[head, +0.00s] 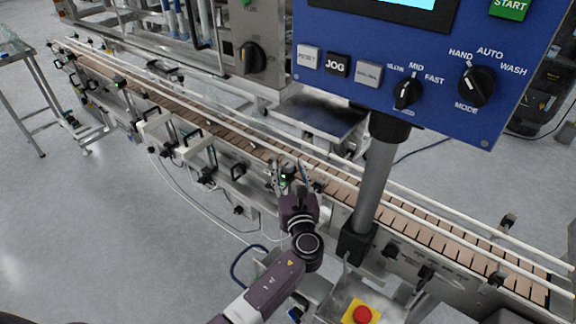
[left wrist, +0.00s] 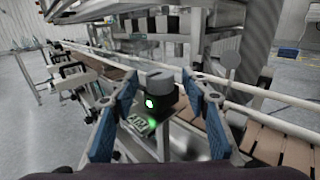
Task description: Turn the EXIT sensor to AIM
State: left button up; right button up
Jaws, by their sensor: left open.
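The sensor (left wrist: 158,95) is a small black body with a grey round cap and a lit green lamp, between my left gripper's fingers in the left wrist view. A plate with lettering and a green glow sits just below it; I cannot read it clearly. In the head view the sensor (head: 287,174) shows as a small dark thing with a green spot at the conveyor's near rail. My left gripper (head: 289,172) is open around the sensor; its blue fingers (left wrist: 158,112) stand on both sides, seemingly apart from it. My right gripper is not in view.
The conveyor (head: 405,208) with tan slats and white rails runs diagonally behind the sensor. A blue control panel (head: 430,60) stands on a grey post (head: 377,175) right of my gripper. A red emergency button (head: 362,314) is below. Brackets line the near rail leftward.

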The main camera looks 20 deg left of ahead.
pick_arm(q)
jog(key=v, duration=1)
jog(key=shift+s+d, duration=0.1)
